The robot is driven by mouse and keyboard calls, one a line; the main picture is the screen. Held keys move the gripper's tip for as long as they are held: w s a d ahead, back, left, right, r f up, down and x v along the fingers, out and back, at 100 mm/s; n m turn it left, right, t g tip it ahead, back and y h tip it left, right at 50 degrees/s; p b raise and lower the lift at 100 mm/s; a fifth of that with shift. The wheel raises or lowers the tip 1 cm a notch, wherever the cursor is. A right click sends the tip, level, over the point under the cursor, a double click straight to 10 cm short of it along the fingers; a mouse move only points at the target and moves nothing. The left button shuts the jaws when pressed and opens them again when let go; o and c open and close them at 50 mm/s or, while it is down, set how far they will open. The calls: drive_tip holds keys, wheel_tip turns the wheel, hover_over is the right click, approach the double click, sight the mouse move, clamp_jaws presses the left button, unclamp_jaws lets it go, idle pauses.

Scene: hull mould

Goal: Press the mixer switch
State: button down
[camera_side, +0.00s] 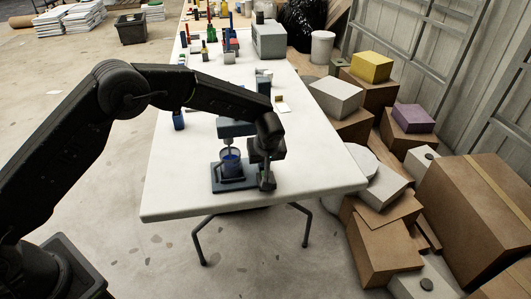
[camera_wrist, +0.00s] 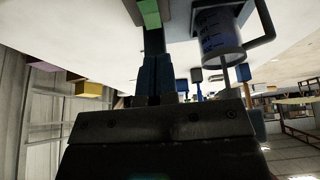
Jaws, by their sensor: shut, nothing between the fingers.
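The mixer (camera_side: 236,129) stands near the front end of the white table, with a blue-grey head above a dark base. A blue cup (camera_side: 231,163) sits on its base under the head. In the wrist view the cup (camera_wrist: 218,30) shows measuring marks and a handle. My gripper (camera_side: 267,182) is low beside the mixer, on its right, with shut, empty fingers pointing down. In the wrist view my gripper (camera_wrist: 155,70) reaches toward a small green piece (camera_wrist: 149,13), which may be the switch. I cannot tell whether they touch. The switch is not distinguishable in the side view.
The white table (camera_side: 320,180) has free room to the right of my gripper. A small blue container (camera_side: 179,121) stands at its left edge. Bottles and a grey box (camera_side: 268,40) are farther back. Cardboard boxes (camera_side: 385,245) crowd the table's right side.

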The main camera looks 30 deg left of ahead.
sight(262, 172)
drive_tip(key=x, duration=0.7)
drive_tip(key=shift+s+d+f, duration=0.1)
